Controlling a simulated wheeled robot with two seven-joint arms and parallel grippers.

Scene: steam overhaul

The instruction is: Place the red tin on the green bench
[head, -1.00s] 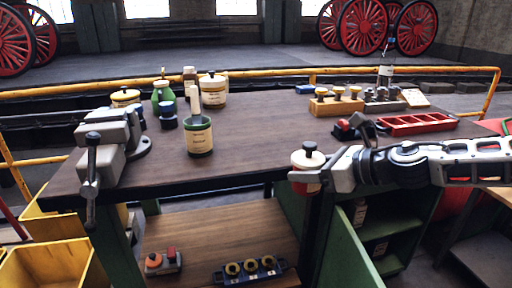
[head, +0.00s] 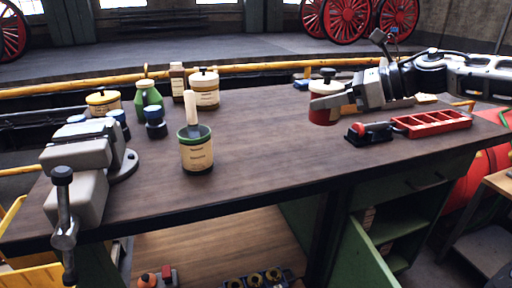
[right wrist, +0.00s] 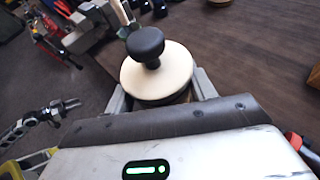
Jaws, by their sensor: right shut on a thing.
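The red tin (head: 322,116) has a cream lid with a black knob. My right gripper (head: 326,103) is shut on it, with fingers on either side just below the lid. The tin is upright over the back right part of the green bench's dark wooden top (head: 262,150). I cannot tell whether its base touches the top. In the right wrist view the tin's lid (right wrist: 174,78) sits between the fingers and hides most of the body. My left gripper is not in view.
A red divided tray (head: 432,124) and a small red-and-black device (head: 368,133) stand right of the tin. A green pot with a brush (head: 196,153) stands at centre left. A grey vise (head: 85,165) is at the left edge. Jars and bottles stand back left. The middle top is clear.

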